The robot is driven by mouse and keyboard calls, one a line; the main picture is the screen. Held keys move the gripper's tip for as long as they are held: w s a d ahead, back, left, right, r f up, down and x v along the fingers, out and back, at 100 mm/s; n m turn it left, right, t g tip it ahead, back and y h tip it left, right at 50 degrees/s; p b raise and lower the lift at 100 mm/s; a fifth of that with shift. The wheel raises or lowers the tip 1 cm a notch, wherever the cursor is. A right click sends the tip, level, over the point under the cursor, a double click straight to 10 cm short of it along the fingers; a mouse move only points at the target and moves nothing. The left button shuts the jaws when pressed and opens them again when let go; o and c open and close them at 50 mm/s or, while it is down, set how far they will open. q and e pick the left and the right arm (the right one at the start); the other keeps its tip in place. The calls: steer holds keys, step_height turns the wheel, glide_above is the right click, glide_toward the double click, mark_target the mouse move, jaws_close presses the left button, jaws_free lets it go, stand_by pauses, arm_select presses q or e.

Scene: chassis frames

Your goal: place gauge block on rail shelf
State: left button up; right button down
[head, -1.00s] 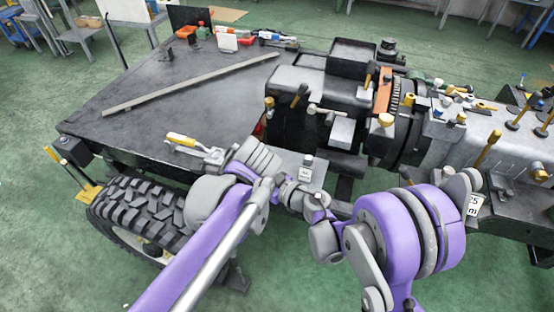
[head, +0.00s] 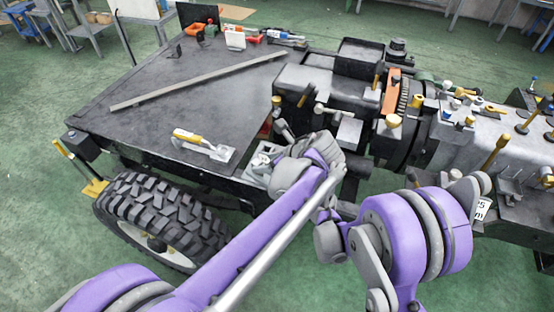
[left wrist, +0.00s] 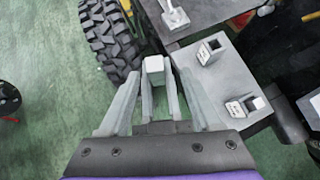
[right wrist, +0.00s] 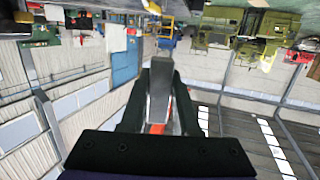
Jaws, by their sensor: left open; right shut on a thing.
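The rail shelf (left wrist: 222,88), a grey plate with two small labelled square holders (left wrist: 243,106), lies right of my left gripper in the left wrist view. In the head view part of the shelf (head: 256,168) shows beside my left arm. My left gripper (left wrist: 153,85) is open, with its grey fingers over the floor beside the shelf. A pale block-like piece (left wrist: 154,64) shows between them; I cannot tell if it touches them. My right gripper (right wrist: 160,100) is shut on a grey tapered piece (right wrist: 160,85). I cannot tell which piece is the gauge block. My arms hide both gripper tips in the head view.
A treaded tyre (head: 160,215) stands left of the shelf. A yellow-handled tool (head: 203,146) lies on the dark table (head: 150,125) near its front edge, and a long bar (head: 200,80) lies across it. Machinery with upright handles (head: 400,110) crowds the right.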

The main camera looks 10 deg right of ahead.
mark_target(261, 163)
arm_select(q)
steer(key=shift+x, duration=2.05)
steer(key=shift+c, duration=0.2)
steer(key=shift+d, duration=0.1)
jaws_close()
arm_select(e)
steer(key=shift+s+a, duration=0.1)
steer(key=c, duration=0.7)
jaws_free()
steer(key=shift+o, duration=0.7)
